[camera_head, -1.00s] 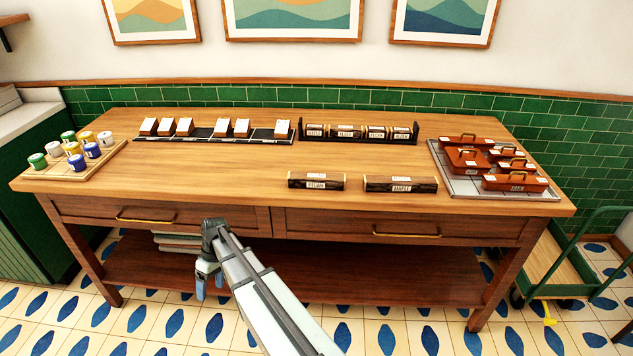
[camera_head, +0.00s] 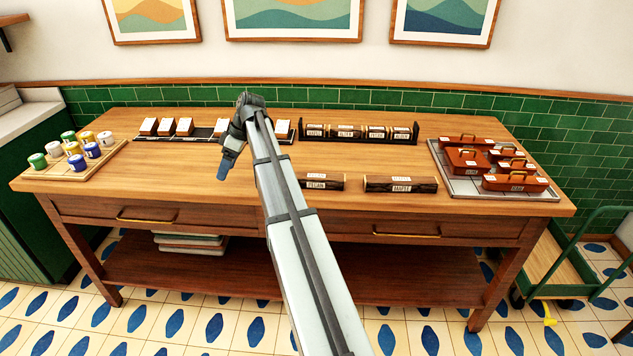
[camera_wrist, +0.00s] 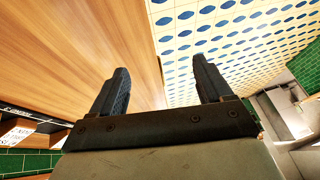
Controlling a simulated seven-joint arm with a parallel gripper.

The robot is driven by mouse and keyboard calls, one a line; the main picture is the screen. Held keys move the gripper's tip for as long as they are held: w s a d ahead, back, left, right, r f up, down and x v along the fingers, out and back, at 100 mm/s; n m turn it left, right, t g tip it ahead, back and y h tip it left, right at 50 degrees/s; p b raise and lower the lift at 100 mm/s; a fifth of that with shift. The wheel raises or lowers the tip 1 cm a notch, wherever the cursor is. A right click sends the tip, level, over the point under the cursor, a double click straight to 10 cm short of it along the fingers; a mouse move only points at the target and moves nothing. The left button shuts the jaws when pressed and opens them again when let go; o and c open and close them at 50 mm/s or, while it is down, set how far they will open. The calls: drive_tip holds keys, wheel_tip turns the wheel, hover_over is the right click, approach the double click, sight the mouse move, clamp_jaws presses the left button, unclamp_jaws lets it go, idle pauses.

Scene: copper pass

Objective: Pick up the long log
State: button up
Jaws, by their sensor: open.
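Two dark logs with white labels lie apart on the front half of the table. The right one, marked MAPLE (camera_head: 400,185), looks the longer. The left one, marked PECAN (camera_head: 325,182), is shorter, and my arm covers its left end. My gripper (camera_head: 222,172) is over the table, left of both logs, with its fingers pointing down. In the wrist view my gripper (camera_wrist: 161,80) is open and empty, its two fingers well apart. Neither log shows clearly in the wrist view.
A dark rack (camera_head: 416,133) with several short logs stands at the back. A black strip with several labelled blocks (camera_head: 183,127) lies left of it. A tray (camera_head: 460,188) of red-brown boxes is at right, a wooden board (camera_head: 40,173) of jars at left. The table's middle left is clear.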

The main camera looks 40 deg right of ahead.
drive_tip(key=s+d+r, duration=0.2)
drive_tip(key=s+d, duration=0.2)
drive_tip(key=d, duration=0.3)
drive_tip(key=s+d+r, duration=0.1)
drive_tip(key=s+d, duration=0.3)
drive_tip(key=d, duration=0.4)
drive_tip(key=t+h, duration=0.1)
drive_tip(key=h, duration=0.1)
approach(317, 176)
drive_tip(key=x, duration=1)
drive_tip(key=shift+w+f, duration=0.1)
drive_tip(key=c, duration=1.2)
